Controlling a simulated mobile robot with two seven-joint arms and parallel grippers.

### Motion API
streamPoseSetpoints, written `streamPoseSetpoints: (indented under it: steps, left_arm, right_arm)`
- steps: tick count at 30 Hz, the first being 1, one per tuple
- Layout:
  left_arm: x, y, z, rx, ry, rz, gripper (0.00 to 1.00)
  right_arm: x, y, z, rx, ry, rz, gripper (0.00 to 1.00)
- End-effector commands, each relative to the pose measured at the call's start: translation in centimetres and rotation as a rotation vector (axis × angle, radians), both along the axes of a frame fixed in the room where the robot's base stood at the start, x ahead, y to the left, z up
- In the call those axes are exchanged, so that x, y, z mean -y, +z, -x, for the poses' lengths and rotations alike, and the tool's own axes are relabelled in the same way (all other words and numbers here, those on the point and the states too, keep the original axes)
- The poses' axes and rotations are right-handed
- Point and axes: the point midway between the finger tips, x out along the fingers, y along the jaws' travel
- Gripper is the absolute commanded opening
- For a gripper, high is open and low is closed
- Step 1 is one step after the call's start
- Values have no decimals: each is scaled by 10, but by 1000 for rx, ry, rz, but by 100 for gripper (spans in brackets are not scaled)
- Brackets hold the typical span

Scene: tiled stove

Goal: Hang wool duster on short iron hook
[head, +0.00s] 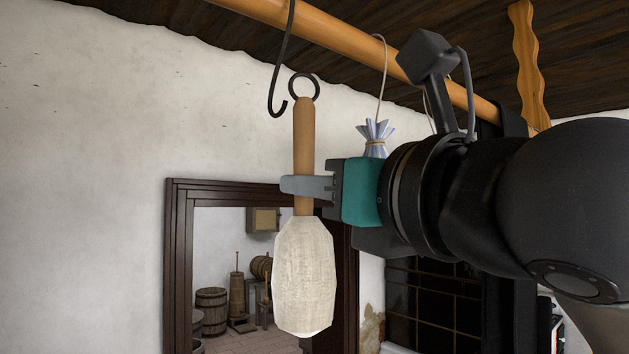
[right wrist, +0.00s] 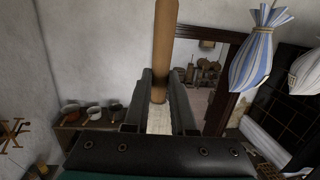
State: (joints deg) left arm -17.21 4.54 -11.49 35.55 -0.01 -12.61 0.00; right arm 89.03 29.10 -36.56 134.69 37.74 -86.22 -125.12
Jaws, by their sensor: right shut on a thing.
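The wool duster (head: 305,275) has a pale wool head, a wooden handle and a dark ring (head: 304,87) at its top. It hangs upright in my right gripper (head: 305,186), which is shut on the handle. In the right wrist view the handle (right wrist: 165,45) stands between the two fingers (right wrist: 160,88). The short iron hook (head: 277,95) hangs from the wooden pole, just left of the ring in the head view. Its curled tip looks close to the ring; I cannot tell whether they touch. My left gripper is not in view.
The wooden pole (head: 345,38) runs under the dark ceiling. A striped cloth bag (head: 375,138) hangs from it by a cord, behind my right gripper; the bag also shows in the right wrist view (right wrist: 258,50). A dark-framed doorway (head: 180,265) is behind the duster. White wall lies left.

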Motion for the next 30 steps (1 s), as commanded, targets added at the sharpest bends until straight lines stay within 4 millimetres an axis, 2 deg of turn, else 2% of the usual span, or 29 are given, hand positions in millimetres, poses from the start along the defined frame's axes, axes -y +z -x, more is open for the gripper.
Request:
streamPoseSetpoints:
  steps: [21,30]
  left_arm:
    - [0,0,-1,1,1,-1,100]
    - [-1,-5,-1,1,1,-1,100]
  right_arm:
    - [-26,-6,-35,-3,0,-1,0]
    - [-31,-18,-43,2,-1,1,0]
